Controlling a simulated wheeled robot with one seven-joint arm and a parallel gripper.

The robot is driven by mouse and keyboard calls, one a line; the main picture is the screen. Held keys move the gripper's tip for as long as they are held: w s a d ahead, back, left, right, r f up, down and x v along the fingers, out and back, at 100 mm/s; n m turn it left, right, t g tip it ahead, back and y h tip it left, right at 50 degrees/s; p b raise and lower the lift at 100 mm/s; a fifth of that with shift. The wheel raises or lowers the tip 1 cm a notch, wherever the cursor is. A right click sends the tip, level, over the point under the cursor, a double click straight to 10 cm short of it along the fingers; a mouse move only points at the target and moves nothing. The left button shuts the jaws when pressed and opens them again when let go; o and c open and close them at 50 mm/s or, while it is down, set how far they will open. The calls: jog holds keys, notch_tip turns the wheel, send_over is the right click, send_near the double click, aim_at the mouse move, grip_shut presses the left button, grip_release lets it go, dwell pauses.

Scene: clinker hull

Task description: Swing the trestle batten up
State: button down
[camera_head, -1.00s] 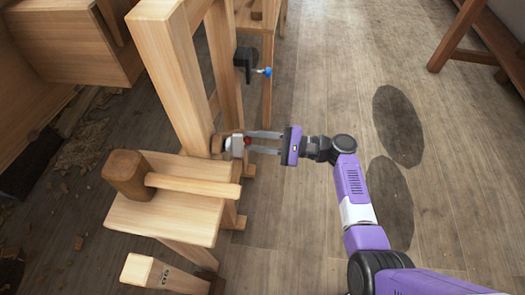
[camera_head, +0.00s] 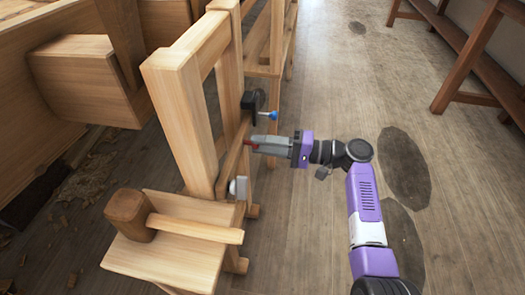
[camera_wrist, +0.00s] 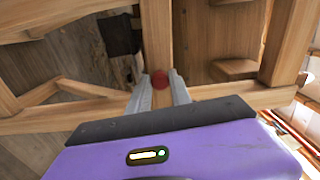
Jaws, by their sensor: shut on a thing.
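The trestle batten (camera_head: 233,160) is a wooden strip on the near side of the trestle (camera_head: 183,120). In the head view it slants upward from near a grey-white bracket (camera_head: 238,187) toward a dark catch (camera_head: 252,101) with a blue-tipped pin (camera_head: 271,115). My gripper (camera_head: 257,144) is shut at a red knob on the batten, below the catch. In the wrist view, the red knob (camera_wrist: 160,79) sits between my fingertips (camera_wrist: 158,91), and the batten (camera_wrist: 157,35) extends beyond it. My fingers hide part of the knob. Whether the batten's end touches the catch is unclear.
A wooden bench with a mallet (camera_head: 130,212) stands at the front left. A wooden hull (camera_head: 85,75) is at the far left. Another trestle stands behind. The floor (camera_head: 320,230) right of the trestle is clear, with a long bench at upper right.

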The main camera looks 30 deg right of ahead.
jog(key=shift+r+n, duration=0.3)
jog(key=shift+r, duration=0.15)
jog(key=c, duration=1.2)
grip_release()
jog(key=shift+o, duration=0.2)
jog(key=p+v, duration=0.2)
jog(key=v, duration=0.6)
jog(key=shift+a, duration=0.1)
